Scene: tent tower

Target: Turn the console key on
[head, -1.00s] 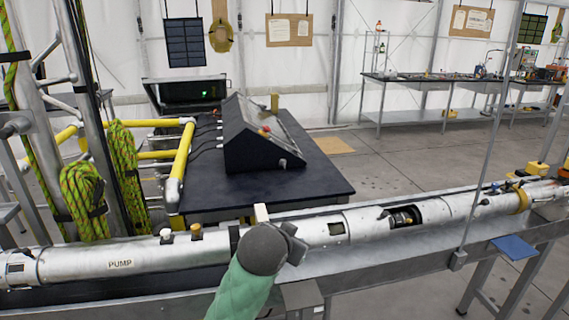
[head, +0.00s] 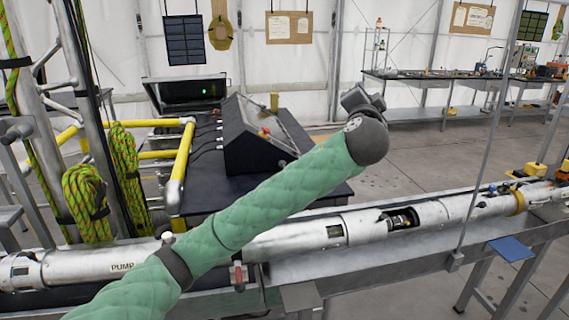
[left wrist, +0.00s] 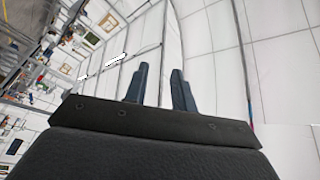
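The black sloped console (head: 248,138) sits on a dark-topped table behind the long pipe. It has a light panel on top and a small red and yellow control (head: 265,133) on its slope. I cannot make out a key; my left arm covers the console's lower right part. My left gripper (head: 362,98) is raised to the right of the console, apart from it and pointing up and away. In the left wrist view its two fingers (left wrist: 160,88) stand apart with nothing between them, against the white tent wall. My right gripper is not in view.
A long silver pipe (head: 285,238) lies across the front on a metal bench. Yellow rails (head: 182,160) and green ropes (head: 87,190) stand left of the console table. An open black case (head: 185,92) is behind. A thin upright pole (head: 490,150) stands at right.

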